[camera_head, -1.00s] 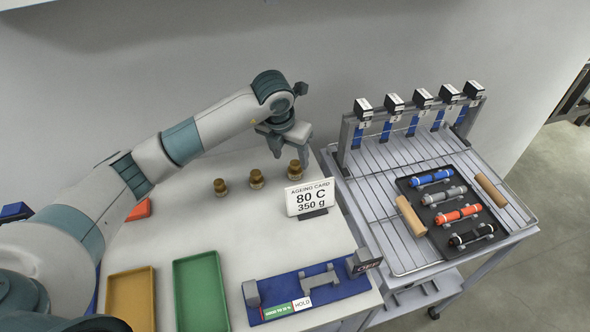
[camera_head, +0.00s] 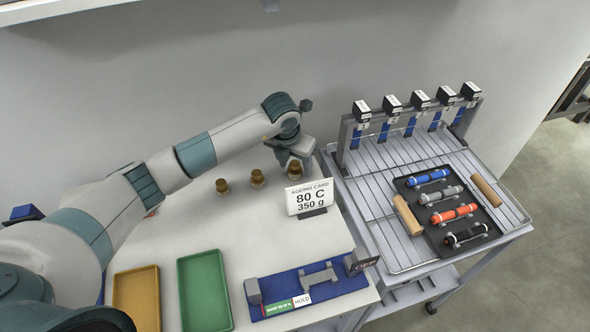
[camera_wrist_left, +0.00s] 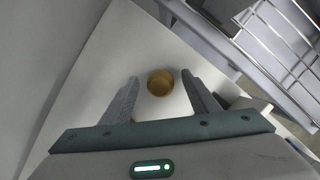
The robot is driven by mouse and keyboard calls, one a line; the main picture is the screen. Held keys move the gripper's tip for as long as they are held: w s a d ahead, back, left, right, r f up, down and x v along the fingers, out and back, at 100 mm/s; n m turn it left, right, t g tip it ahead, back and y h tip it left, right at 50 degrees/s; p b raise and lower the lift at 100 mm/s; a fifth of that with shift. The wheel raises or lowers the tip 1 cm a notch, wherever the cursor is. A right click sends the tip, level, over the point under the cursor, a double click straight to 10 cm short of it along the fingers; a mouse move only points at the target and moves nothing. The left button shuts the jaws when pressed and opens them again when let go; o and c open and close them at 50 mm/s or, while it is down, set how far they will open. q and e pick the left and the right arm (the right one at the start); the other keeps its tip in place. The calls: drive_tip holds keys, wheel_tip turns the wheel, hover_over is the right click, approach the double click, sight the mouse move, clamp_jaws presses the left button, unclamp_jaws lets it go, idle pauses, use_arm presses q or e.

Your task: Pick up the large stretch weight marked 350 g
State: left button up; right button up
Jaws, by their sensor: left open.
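Three brass weights stand in a row on the white table: a left one (camera_head: 222,187), a middle one (camera_head: 257,179) and a right one (camera_head: 295,171). The right one looks largest; no marking on the weights is readable. My left gripper (camera_head: 296,161) is open and points down at the right weight. In the left wrist view, a round brass weight (camera_wrist_left: 160,82) lies between the two spread fingers of my left gripper (camera_wrist_left: 160,77), with a gap on both sides. My right gripper is not in view.
A white card (camera_head: 310,198) reading "80 C 350 g" stands just in front of the right weight. Green (camera_head: 204,292) and yellow (camera_head: 136,298) trays and a blue fixture (camera_head: 340,284) lie nearer. A wire-rack cart (camera_head: 400,262) stands to the right.

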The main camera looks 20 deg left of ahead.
sight(295, 162)
use_arm(q)
clamp_jaws()
drive_tip(key=shift+r, duration=0.15)
drive_tip(key=shift+r+b, duration=0.4)
drive_tip(key=shift+r, duration=0.2)
wheel_tip(295, 162, up, 8)
drive_tip(key=b, duration=0.2)
drive_tip(key=shift+f+b, duration=0.25)
drive_tip(key=shift+b, duration=0.1)
drive_tip(key=shift+r, duration=0.6)
